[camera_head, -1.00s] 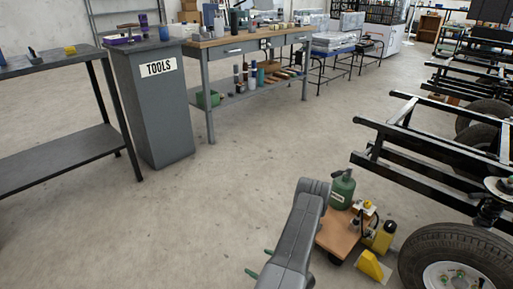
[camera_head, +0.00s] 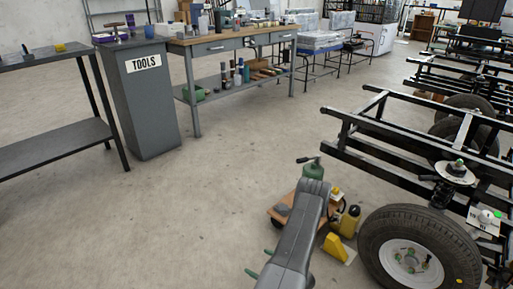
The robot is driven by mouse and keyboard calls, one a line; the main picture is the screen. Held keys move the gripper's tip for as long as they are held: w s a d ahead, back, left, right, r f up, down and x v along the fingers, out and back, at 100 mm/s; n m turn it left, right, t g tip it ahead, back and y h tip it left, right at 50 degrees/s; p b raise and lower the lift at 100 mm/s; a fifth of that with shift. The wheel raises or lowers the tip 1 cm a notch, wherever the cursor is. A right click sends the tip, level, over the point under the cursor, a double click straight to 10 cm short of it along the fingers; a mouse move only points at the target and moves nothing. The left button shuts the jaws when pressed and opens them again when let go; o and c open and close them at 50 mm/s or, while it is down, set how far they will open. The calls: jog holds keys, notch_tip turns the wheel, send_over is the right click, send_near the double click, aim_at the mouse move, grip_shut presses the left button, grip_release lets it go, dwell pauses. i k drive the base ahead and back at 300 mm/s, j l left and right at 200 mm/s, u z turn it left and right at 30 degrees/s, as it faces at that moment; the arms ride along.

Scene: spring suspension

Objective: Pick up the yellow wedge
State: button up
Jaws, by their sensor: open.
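The yellow wedge (camera_head: 336,247) is on the floor at the lower middle right, just left of the large tyre (camera_head: 420,247). A pale flat patch shows at its right side. My grey arm reaches up from the bottom edge, left of the wedge. Two green fingertips of my gripper (camera_head: 259,262) stick out to the left from behind the arm. They are apart, with nothing seen between them. The rest of the gripper is hidden by the arm. The gripper is left of the wedge in the picture, not touching it.
A low wooden trolley (camera_head: 284,213) with a green bottle (camera_head: 313,170) stands behind my arm, partly hidden. A yellow bottle-like object (camera_head: 349,221) is just behind the wedge. A black vehicle frame (camera_head: 380,150) fills the right. Open floor lies left of my arm, before the TOOLS cabinet (camera_head: 145,105).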

aim_at(332, 245)
jog(key=k+l, duration=0.15)
jog(key=l, duration=0.2)
jog(key=k+l, duration=0.2)
jog(key=l, duration=0.15)
jog(key=k+l, duration=0.15)
jog(key=l, duration=0.2)
